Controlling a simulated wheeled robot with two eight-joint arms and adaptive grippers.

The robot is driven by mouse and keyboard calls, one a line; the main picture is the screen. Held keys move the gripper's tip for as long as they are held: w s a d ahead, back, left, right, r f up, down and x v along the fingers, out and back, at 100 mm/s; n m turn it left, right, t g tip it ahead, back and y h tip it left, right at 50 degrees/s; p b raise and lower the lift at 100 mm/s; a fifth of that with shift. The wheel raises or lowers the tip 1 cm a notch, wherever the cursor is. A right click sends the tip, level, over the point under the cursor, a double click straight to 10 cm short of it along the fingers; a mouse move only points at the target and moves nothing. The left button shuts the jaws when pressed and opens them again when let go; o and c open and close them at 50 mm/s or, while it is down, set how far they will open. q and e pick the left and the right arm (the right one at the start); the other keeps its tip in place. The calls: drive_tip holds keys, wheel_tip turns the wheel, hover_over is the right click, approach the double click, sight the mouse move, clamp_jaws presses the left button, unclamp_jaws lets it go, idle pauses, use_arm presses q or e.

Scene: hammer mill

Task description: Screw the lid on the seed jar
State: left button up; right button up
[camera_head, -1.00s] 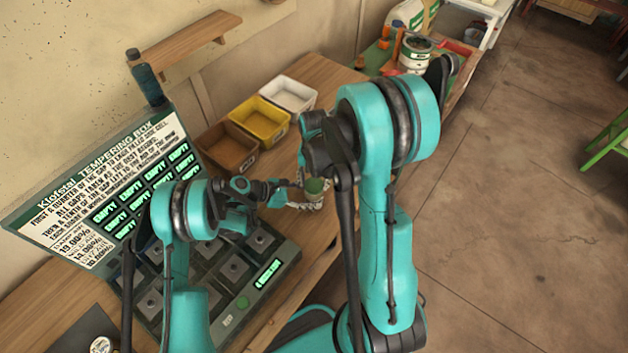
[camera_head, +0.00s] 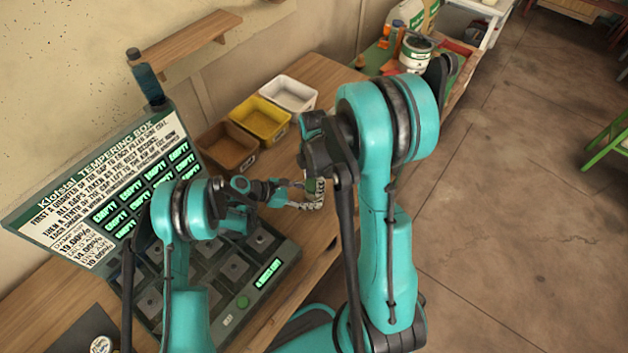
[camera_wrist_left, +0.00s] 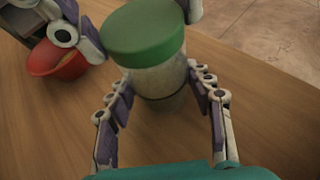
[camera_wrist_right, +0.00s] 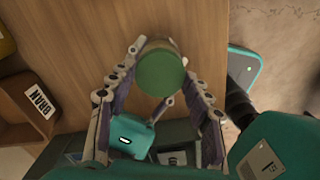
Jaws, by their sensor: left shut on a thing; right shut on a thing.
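The seed jar (camera_wrist_left: 165,82) is a clear-sided jar standing upright in the left wrist view. The green lid (camera_wrist_left: 143,32) sits on its mouth; I cannot tell whether the threads are engaged. My left gripper (camera_wrist_left: 160,88) is shut around the jar's body from the near side. My right gripper (camera_wrist_right: 162,72) is shut on the lid (camera_wrist_right: 161,74) from above, with its fingers on either side of the rim. In the head view the jar and lid are mostly hidden behind my right wrist.
The tempering box (camera_head: 243,302) stands left of the jar on the wooden table (camera_head: 318,68). Brown (camera_head: 228,166), yellow (camera_head: 260,136) and white (camera_head: 289,107) bins stand behind. A red bowl (camera_wrist_left: 58,60) is near the jar. The table's edge is close on the right.

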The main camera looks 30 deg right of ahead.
drive_tip(key=shift+m, duration=0.3)
drive_tip(key=o, duration=1)
drive_tip(key=shift+r, duration=3)
use_arm(q)
drive_tip(key=o, duration=1)
drive_tip(key=shift+o, duration=0.2)
